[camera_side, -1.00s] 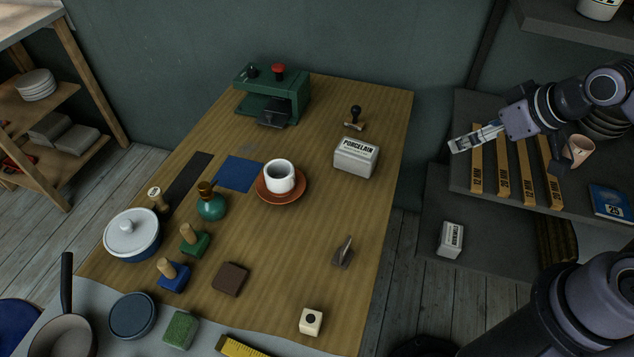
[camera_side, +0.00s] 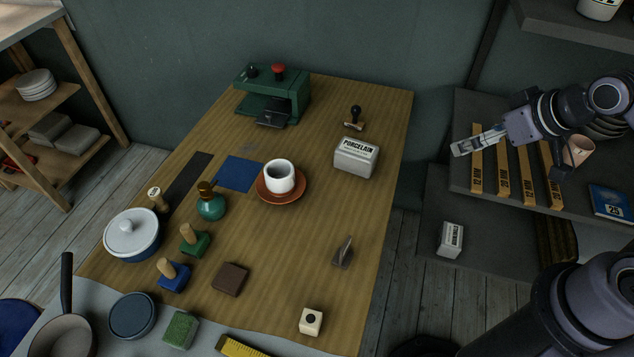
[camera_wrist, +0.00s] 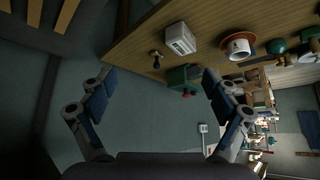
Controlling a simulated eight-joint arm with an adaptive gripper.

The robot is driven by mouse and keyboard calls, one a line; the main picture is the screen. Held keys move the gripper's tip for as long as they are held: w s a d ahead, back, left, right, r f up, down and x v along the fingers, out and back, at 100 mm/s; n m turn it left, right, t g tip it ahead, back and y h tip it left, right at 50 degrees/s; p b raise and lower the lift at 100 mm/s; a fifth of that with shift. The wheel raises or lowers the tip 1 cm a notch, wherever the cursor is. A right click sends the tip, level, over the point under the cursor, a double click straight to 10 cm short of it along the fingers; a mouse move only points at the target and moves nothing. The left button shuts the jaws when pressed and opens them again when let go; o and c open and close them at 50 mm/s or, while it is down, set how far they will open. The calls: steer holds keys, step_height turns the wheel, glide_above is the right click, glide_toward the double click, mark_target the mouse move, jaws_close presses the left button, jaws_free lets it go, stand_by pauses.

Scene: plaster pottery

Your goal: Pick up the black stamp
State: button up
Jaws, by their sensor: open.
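The black stamp (camera_side: 355,117) stands upright near the back right corner of the wooden table, with a black knob handle and a light wooden base. It also shows in the wrist view, small and dark (camera_wrist: 156,57), near the table's edge. My gripper (camera_side: 462,145) is right of the table in the side view, in front of the shelf and well apart from the stamp. In the wrist view my gripper (camera_wrist: 156,92) is open and empty, its two fingers wide apart.
A white porcelain box (camera_side: 356,158) stands just in front of the stamp. A green press (camera_side: 272,97) is at the back left of it. A cup (camera_side: 280,176) on an orange saucer (camera_side: 266,197) stands mid-table. Right of the table is a dark shelf with wooden slats (camera_side: 515,170).

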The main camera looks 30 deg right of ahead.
stand_by(0.3)
steer(key=w+r+m+g, duration=0.1)
steer(key=w+r, duration=0.2)
steer(key=w, duration=0.6)
steer(key=m+g+h, duration=0.2)
steer(key=m, duration=0.3)
glide_above(355, 117)
steer(key=s+a, duration=0.1)
steer(key=s, duration=0.3)
step_height(355, 117, down, 17)
steer(key=shift+m+g, duration=0.3)
steer(key=x, duration=0.6)
steer(key=shift+w+f, duration=0.2)
steer(key=shift+w, duration=0.15)
steer(key=x, duration=0.4)
steer(key=shift+w+a+r, duration=0.15)
steer(key=shift+w, duration=0.15)
steer(key=shift+w+f, duration=0.2)
steer(key=shift+f, duration=0.4)
